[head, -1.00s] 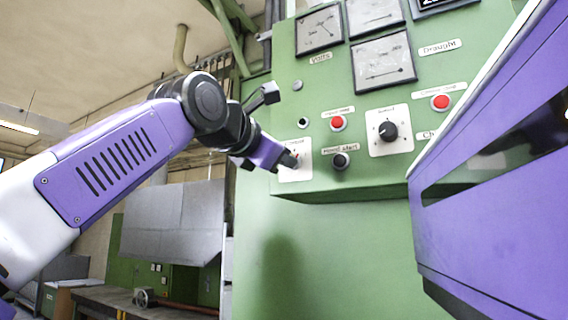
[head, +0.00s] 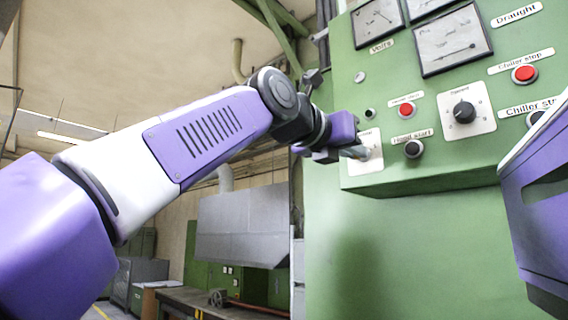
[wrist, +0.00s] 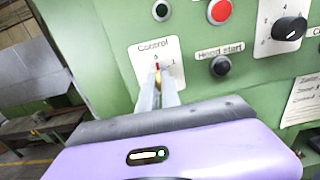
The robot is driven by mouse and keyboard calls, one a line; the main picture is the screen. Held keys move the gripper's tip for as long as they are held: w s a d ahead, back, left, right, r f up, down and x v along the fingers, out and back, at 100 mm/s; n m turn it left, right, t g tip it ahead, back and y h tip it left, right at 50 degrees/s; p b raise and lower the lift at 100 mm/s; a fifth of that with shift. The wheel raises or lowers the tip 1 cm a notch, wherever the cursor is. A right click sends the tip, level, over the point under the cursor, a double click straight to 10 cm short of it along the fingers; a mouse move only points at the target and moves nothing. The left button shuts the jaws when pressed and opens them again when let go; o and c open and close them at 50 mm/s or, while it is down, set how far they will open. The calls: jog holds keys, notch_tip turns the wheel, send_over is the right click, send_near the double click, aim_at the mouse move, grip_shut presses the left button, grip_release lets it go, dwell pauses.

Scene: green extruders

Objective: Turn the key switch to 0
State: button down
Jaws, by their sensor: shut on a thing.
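The key switch (wrist: 158,74) sits on a white plate labelled "Control" (wrist: 145,57) on the green panel. Marks that look like 0 at the top and 1 at the right show on the plate. A thin red piece stands at the switch, close to the upper mark. My gripper (wrist: 157,88) is shut on the key switch, its fingers on either side of it.
Gauges (head: 450,42) are above. Below the panel box is a plain green front.

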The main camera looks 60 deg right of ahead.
dwell(0.5)
jog(key=c, duration=1.6)
grip_release()
jog(key=shift+o, duration=0.2)
jog(key=b+v, duration=0.2)
jog(key=v, duration=0.6)
